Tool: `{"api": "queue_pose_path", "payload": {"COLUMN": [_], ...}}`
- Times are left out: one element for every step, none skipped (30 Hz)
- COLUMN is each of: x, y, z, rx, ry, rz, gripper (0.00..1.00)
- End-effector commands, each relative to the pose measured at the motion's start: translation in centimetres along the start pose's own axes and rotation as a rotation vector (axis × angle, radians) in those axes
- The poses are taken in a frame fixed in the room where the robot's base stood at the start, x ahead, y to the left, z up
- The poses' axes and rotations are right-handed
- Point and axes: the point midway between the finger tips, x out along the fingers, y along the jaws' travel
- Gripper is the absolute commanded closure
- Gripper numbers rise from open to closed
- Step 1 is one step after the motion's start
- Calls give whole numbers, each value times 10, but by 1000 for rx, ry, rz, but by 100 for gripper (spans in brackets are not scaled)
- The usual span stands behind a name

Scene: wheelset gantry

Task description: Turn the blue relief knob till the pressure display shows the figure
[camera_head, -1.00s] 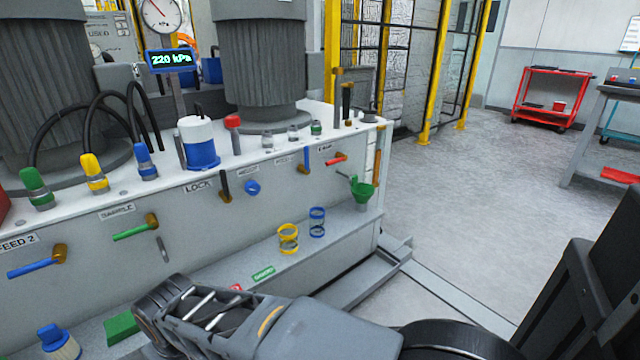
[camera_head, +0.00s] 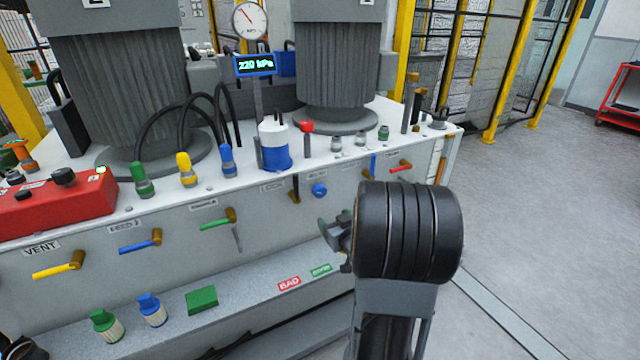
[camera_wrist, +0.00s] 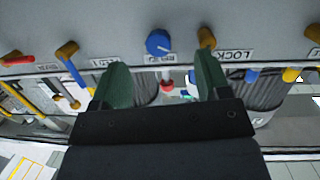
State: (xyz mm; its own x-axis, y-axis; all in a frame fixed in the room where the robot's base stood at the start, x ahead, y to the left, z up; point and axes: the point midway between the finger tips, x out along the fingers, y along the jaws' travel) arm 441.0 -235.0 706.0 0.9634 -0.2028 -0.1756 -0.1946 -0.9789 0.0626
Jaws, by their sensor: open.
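The round blue relief knob (camera_head: 320,190) sits on the front panel, right of the lock handle (camera_head: 295,190). In the wrist view, which looks upside down, the knob (camera_wrist: 158,42) has a white pointer mark and lies beyond and between my fingertips. My gripper (camera_wrist: 160,72) is open and empty, with green finger pads apart from the knob. In the head view my gripper (camera_head: 333,235) is partly hidden by my wrist, in front of the panel and below the knob. The pressure display (camera_head: 255,65) reads 220 kPa, below a round dial gauge (camera_head: 250,20).
Coloured lever handles flank the knob, including green (camera_head: 216,224) on the left and red (camera_head: 400,167) on the right. A blue-and-white canister (camera_head: 275,147) stands above on the deck. A ledge below holds a green block (camera_head: 201,299). Open floor lies right.

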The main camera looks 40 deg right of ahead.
Motion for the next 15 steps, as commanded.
{"api": "queue_pose_path", "payload": {"x": [-4, -6, -8, -10, -11, -12, -13, -13, -11, -9, -6, -2, 3, 8, 15], "y": [7, 10, 12, 14, 15, 16, 17, 18, 18, 18, 18, 17, 17, 16, 15], "z": [-4, -6, -8, -9, -10, -11, -12, -12, -13, -14, -14, -15, -16, -16, -18], "rx": [15, 22, 31, 37, 41, 47, 50, 52, 54, 56, 57, 57, 57, 57, 57], "ry": [37, 61, 88, 107, 122, 139, 151, 160, 169, 174, 177, 179, 181, 180, 181], "rz": [-10, -18, -29, -36, -43, -49, -54, -58, -62, -65, -66, -68, -70, -71, -70], "gripper": [30, 30, 30, 30, 30, 30, 30, 30, 30, 30, 30, 30, 30, 30, 30]}}
